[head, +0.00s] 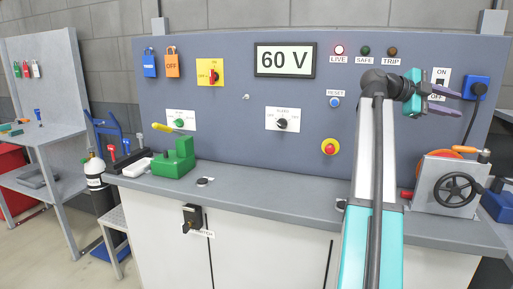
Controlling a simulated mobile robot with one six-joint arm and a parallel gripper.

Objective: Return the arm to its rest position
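My arm rises from the bottom of the head view, right of the middle, with teal and pale grey links and a dark elbow. Its wrist bends to the right at the top. My gripper (444,92) points right, in front of the ON/OFF switch (440,76) on the panel and partly covers it. The two purple-grey fingers look spread apart, with nothing seen between them. I cannot tell how far the fingers are from the panel.
A handwheel unit (450,187) stands right on the bench (260,200). A green block (175,160) stands left. The bench middle is mostly clear.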

